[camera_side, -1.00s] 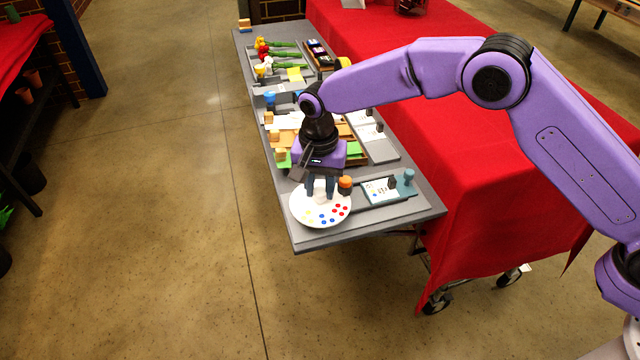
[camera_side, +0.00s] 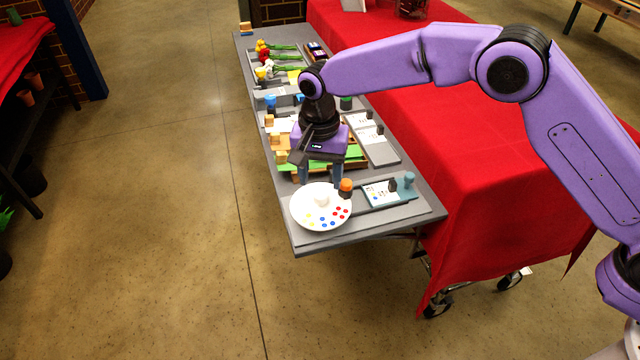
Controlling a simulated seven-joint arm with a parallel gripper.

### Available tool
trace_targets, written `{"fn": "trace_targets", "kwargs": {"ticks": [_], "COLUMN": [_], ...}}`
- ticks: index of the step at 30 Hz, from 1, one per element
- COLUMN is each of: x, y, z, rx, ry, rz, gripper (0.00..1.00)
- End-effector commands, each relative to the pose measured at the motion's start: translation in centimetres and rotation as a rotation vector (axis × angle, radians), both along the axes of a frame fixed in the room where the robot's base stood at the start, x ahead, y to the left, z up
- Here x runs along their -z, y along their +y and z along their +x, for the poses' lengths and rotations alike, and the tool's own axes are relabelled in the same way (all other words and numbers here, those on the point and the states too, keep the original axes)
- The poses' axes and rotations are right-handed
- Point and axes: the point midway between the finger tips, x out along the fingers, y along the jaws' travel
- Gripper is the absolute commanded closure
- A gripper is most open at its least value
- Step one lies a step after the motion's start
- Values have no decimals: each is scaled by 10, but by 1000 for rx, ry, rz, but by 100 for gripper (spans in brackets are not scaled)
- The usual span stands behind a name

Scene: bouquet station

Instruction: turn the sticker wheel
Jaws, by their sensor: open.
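The sticker wheel (camera_side: 300,217) is a white disc lying flat at the near end of the grey table, with red, blue and yellow dots on its near and right parts. A pale hub (camera_side: 321,201) stands at its middle. My gripper (camera_side: 320,181) points down just behind the hub, above the far edge of the wheel. Its two fingers are spread wide, with nothing seen between them. I cannot tell its exact height above the wheel.
An orange-topped knob (camera_side: 345,185) stands at the wheel's right rim. Wooden blocks, green sheets and flowers (camera_side: 264,56) fill the table behind.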

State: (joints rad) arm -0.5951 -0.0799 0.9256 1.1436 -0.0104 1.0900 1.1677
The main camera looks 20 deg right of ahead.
Motion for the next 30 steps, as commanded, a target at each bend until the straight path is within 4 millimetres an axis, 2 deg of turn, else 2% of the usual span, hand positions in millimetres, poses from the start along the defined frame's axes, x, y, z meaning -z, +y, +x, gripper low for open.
{"fn": "trace_targets", "kwargs": {"ticks": [3,10,30], "x": [-18,-39,-43], "y": [2,3,3], "z": [0,0,-1], "rx": [-1,-2,-4], "ry": [-3,-3,-2], "rz": [4,4,4], "gripper": [43,43,43]}}
